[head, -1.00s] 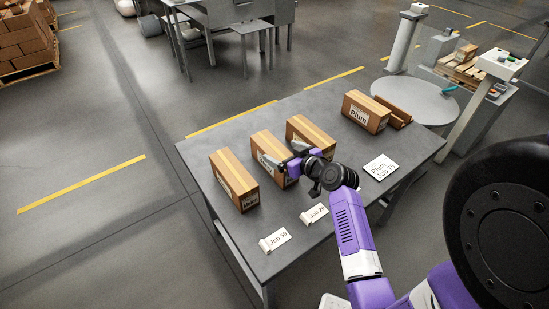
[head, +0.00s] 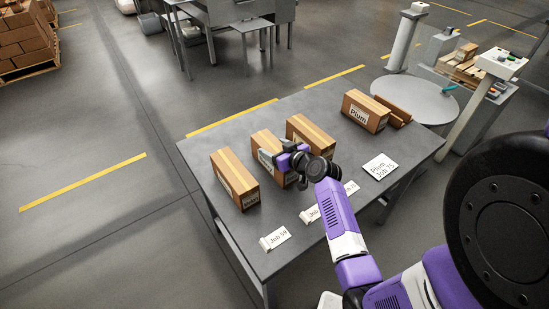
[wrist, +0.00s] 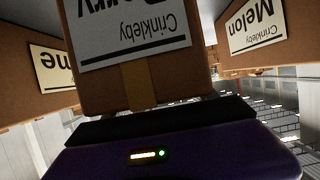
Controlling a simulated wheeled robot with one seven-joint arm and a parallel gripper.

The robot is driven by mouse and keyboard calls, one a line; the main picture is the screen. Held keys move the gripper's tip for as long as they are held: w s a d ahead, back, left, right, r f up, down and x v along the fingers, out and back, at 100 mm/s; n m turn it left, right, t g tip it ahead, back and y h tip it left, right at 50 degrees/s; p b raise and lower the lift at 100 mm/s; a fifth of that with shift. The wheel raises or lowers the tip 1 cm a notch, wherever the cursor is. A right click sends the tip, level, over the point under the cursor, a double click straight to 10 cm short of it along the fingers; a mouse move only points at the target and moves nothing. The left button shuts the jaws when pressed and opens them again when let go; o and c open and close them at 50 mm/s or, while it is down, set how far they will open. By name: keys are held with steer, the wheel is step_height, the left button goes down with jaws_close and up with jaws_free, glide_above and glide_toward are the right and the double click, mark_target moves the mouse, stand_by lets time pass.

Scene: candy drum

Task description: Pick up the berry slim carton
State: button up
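The berry carton (head: 264,142) is the middle one of three brown cartons in a row on the grey table. In the wrist view the berry carton (wrist: 180,86) fills the upper middle, its "Crinkleby" label upside down and cut off by the top edge. I cannot tell whether the fingers press on the carton. The carton appears to rest on the table.
A plum carton (head: 366,108) stands further right beside a brown tray (head: 397,114).

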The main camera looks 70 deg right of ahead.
steer(key=c, duration=0.7)
steer(key=shift+r, duration=0.1)
steer(key=shift+c, duration=0.3)
steer(key=shift+r, duration=0.15)
